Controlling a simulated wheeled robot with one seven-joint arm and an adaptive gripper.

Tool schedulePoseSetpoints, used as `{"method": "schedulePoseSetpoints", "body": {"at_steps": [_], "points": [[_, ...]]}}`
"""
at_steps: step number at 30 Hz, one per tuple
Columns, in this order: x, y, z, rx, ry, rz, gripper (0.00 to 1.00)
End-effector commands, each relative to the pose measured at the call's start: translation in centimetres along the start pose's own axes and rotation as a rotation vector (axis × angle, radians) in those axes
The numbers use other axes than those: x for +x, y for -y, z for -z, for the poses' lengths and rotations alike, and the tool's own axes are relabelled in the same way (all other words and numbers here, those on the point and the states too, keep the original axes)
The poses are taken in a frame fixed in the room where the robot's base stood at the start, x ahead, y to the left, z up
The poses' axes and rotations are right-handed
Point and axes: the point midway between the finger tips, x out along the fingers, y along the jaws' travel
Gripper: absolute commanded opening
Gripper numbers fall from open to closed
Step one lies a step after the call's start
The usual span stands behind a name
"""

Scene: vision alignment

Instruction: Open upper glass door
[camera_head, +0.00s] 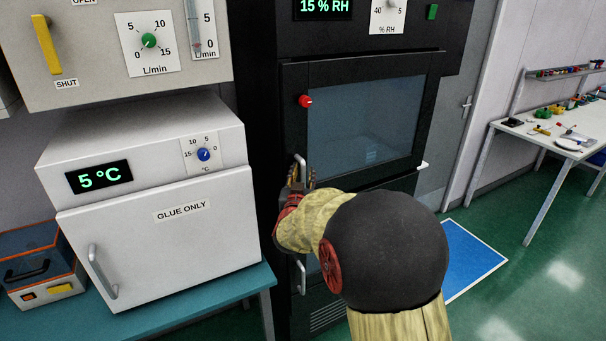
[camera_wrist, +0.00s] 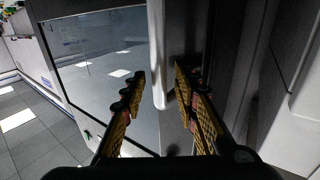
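The upper glass door (camera_head: 365,120) is a dark-framed pane on the tall black cabinet and looks closed; its glass also shows in the wrist view (camera_wrist: 95,65). Its upright pale handle (camera_head: 301,161) is at the left edge, partly hidden by my gripper. My gripper (camera_head: 301,178) is at this handle in the head view. In the wrist view, my gripper (camera_wrist: 160,76) is open, with a finger on each side of the handle (camera_wrist: 157,50). Gaps show between the handle and both fingers.
A red knob (camera_head: 306,101) sits on the door's upper left frame. A lower handle (camera_head: 301,275) is below my gripper. A white "GLUE ONLY" box (camera_head: 160,235) stands left on a teal bench (camera_head: 190,312). A table (camera_head: 545,140) and open green floor are right.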

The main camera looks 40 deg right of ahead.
Motion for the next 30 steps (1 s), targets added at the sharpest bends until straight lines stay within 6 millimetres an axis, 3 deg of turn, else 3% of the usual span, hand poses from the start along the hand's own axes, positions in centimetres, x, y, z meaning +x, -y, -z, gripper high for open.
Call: {"method": "schedulePoseSetpoints", "body": {"at_steps": [11,27,30], "points": [[0.66,0.02,0.01,0.000,0.000,0.001,0.30],[0.64,0.03,0.00,0.000,0.001,0.001,0.00],[0.64,0.03,0.00,0.000,0.001,0.001,0.00]]}}
